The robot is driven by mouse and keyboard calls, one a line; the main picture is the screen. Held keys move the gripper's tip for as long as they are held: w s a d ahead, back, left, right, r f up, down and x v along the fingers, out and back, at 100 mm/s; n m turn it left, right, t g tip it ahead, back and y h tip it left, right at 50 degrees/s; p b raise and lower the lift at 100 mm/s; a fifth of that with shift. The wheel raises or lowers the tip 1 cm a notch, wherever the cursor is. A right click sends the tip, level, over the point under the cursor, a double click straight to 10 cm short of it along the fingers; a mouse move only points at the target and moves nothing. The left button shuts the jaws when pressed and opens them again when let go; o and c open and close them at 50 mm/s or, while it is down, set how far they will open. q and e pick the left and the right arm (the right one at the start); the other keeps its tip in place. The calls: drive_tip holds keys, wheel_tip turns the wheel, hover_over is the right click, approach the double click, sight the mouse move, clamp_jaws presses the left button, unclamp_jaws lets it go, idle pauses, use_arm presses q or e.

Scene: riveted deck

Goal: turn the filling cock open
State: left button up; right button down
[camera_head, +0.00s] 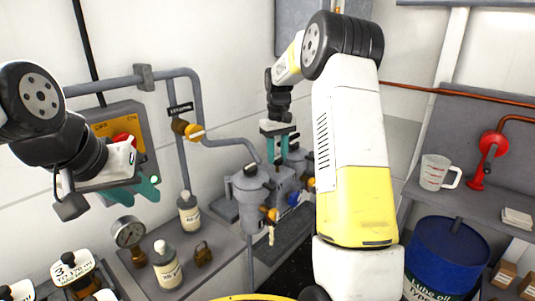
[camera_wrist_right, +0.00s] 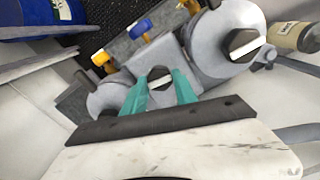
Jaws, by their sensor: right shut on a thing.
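A grey twin-pot unit (camera_head: 248,190) stands by the wall, with small blue (camera_head: 298,198) and orange (camera_head: 270,213) handles low on it. No readable label marks which one is the filling cock. My right gripper (camera_head: 277,158) reaches down onto the middle of the unit. In the right wrist view its teal fingers (camera_wrist_right: 159,82) are shut on a round black knob with a pale bar (camera_wrist_right: 159,74), between the two pots. A yellow lever (camera_wrist_right: 140,27) and a blue lever show beyond it. My left gripper (camera_head: 140,190) is open and empty at the left.
Bottles (camera_head: 168,270), a gauge (camera_head: 128,232) and a padlock (camera_head: 202,254) stand on the left bench. A blue drum (camera_head: 445,262) and a shelf with a jug (camera_head: 435,172) are at the right.

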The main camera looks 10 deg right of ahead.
sight(277, 157)
drive_tip(key=shift+n, duration=0.8)
drive_tip(key=c, duration=1)
unclamp_jaws()
drive_tip(key=shift+o, duration=0.2)
wheel_tip(277, 157, up, 8)
drive_tip(key=shift+f, duration=0.2)
drive_tip(key=shift+r, duration=0.1)
